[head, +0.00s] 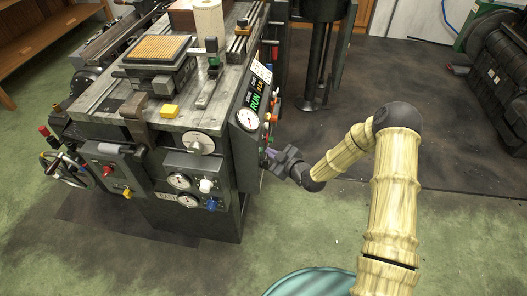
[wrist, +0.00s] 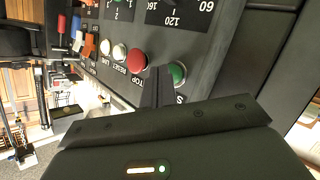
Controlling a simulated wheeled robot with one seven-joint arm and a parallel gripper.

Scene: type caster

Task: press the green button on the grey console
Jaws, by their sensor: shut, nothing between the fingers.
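The grey console (wrist: 215,35) fills the upper middle of the wrist view; its side panel also shows in the head view (head: 247,150). The green button (wrist: 179,72) is round and sits at the end of a row of buttons, its label partly hidden. My gripper (wrist: 158,75) is shut and empty. Its narrow fingertips reach up between the red button and the green one, overlapping the green button's left edge in the picture. I cannot tell whether they touch it. In the head view my gripper (head: 271,154) is close to the console's right side, and I cannot make out the green button there.
A red button (wrist: 137,60) marked STOP is just beside the fingertips, with a white button (wrist: 119,51) beyond it. Coloured levers (wrist: 88,45) stick out farther along. A dial (head: 247,119) and a lit RUN display sit on the console. Open floor (head: 300,220) lies to its right.

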